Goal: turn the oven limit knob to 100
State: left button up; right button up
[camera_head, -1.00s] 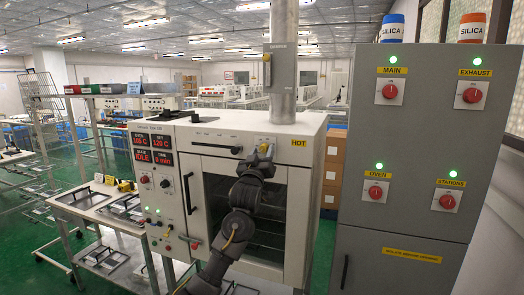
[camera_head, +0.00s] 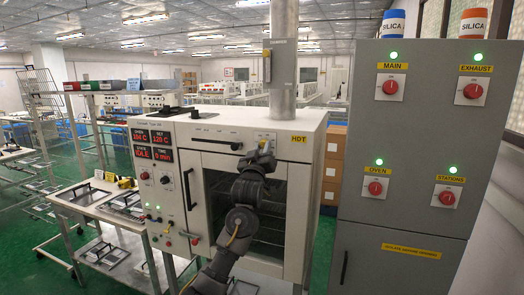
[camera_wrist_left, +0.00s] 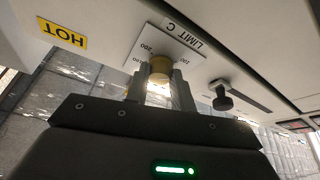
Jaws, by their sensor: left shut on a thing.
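The oven (camera_head: 312,200) has its limit plate (camera_head: 265,136) on the upper front panel, left of the HOT label (camera_head: 298,138). My left gripper (camera_head: 264,150) is at this plate and covers the knob in the head view. In the left wrist view, the plate (camera_wrist_left: 190,44) reads LIMIT C with scale numbers around a tan knob (camera_wrist_left: 160,66). My left fingers (camera_wrist_left: 158,88) are shut on this limit knob, one on each side. The knob's pointer is hidden, so its setting cannot be read. My right gripper is in neither view.
The oven door's vertical handle (camera_head: 189,188) is further left. A grey switch cabinet (camera_head: 405,140) stands to the right.

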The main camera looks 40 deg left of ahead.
pick_arm(q)
jog(key=o, duration=1)
jog(key=shift+s+d+f, duration=0.1)
jog(key=shift+s+f, duration=0.05)
jog(key=shift+s, duration=0.05)
jog(key=b+v, duration=0.4)
jog(key=v, duration=0.6)
jog(key=shift+b, duration=0.4)
jog(key=shift+s+d, duration=0.1)
jog(key=shift+s, duration=0.05)
